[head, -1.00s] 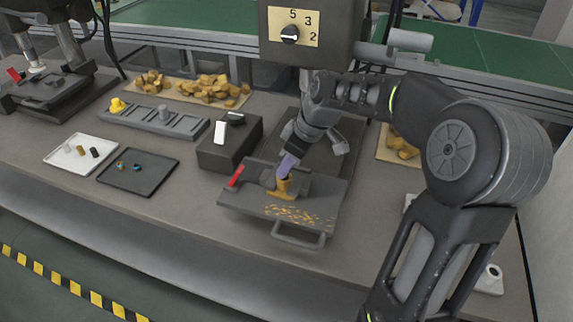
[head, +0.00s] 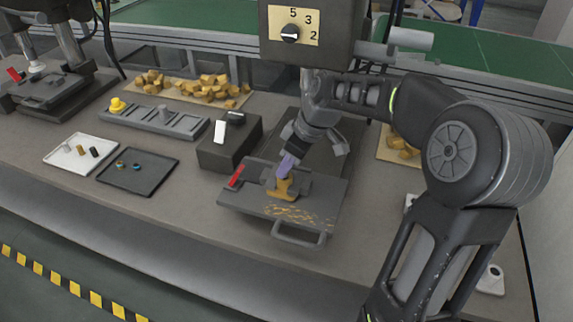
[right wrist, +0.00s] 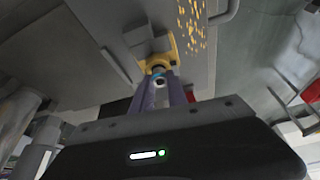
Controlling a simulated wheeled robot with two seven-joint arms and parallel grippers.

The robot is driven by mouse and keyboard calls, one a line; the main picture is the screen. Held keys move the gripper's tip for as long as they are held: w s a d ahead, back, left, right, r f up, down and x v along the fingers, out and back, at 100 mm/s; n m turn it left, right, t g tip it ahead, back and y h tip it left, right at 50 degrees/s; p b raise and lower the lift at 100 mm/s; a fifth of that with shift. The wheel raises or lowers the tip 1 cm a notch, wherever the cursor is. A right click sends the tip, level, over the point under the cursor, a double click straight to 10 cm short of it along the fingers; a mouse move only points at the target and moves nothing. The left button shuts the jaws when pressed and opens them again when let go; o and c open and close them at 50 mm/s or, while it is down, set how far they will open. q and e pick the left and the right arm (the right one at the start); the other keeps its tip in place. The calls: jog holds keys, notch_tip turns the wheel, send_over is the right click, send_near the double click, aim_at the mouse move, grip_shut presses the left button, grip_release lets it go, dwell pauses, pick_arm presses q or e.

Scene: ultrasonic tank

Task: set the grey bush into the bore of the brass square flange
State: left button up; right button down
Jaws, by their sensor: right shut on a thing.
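The brass square flange (head: 283,193) sits at a grey clamp block on the grey plate with the red handle. It also shows in the right wrist view (right wrist: 169,47), upper middle. My right gripper (head: 285,172) points down at the flange, its purple fingers shut. In the right wrist view, the fingers (right wrist: 160,82) hold a small round grey part, seemingly the grey bush (right wrist: 159,82), right by the flange. A teal spot shows beside it. The fingers hide much of the bush and the bore, so I cannot tell whether it has entered. My left gripper is not in view.
A white tray (head: 52,158) with small parts and a dark tray (head: 145,187) with small teal-marked parts lie left. A dark block (head: 215,152) stands beside the plate. The machine head (head: 310,50) hangs above. Brass lumps (head: 205,90) lie behind.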

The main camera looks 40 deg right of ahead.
jog(key=shift+f+b, duration=0.3)
jog(key=shift+b, duration=0.15)
dwell(0.6)
dwell(0.4)
jog(key=c, duration=1.5)
grip_release()
jog(key=shift+o, duration=1)
jog(key=shift+r, duration=0.2)
jog(key=shift+r+p, duration=2.35)
jog(key=shift+r, duration=0.95)
